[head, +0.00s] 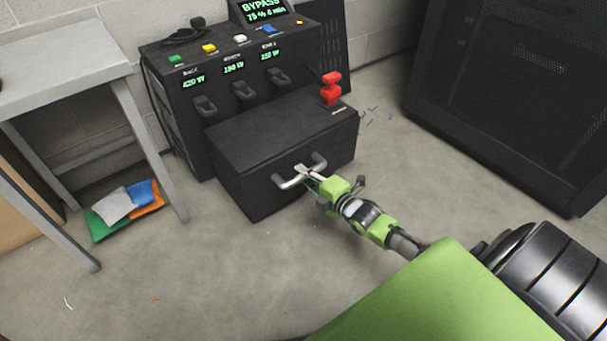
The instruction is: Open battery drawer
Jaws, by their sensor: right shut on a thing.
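The battery drawer (237,180) is a black box-shaped drawer at the front of a black power unit (190,135). It stands well out from the unit's front face. Its grey metal handle (287,183) is on the front panel. My right gripper (303,172) is shut on the handle, near its middle, and its fingers partly cover the bar. My right arm reaches in from the lower right. My left gripper is not in view.
A red switch (331,90) stands by the drawer's right rear. A grey table (65,65) is at the left, with coloured cloths (112,207) on the floor beneath. A black cabinet (510,90) stands at the upper right. The floor (190,270) before the drawer is mostly clear.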

